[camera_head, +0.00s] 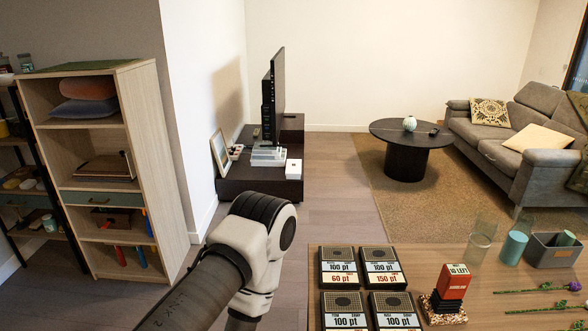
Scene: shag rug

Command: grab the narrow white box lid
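A small upright-looking white box (293,169) sits at the right front of the low dark TV stand (255,187), across the room. A wider, flatter white item (268,156) lies just left of it on the same stand. Both are too small to tell whether either has a separate lid. My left arm reaches in from the bottom left and bends back down at its joint, well short of the stand. Its gripper is outside the picture. My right arm and gripper do not show.
A wooden table (423,259) at the bottom right holds black price-marked boxes (381,267), a red block (453,282), cups, a grey bin (552,250) and flowers. A shelf (150,150) stands left. A round black table (405,155) stands before the sofa (500,150). Floor before the TV stand is clear.

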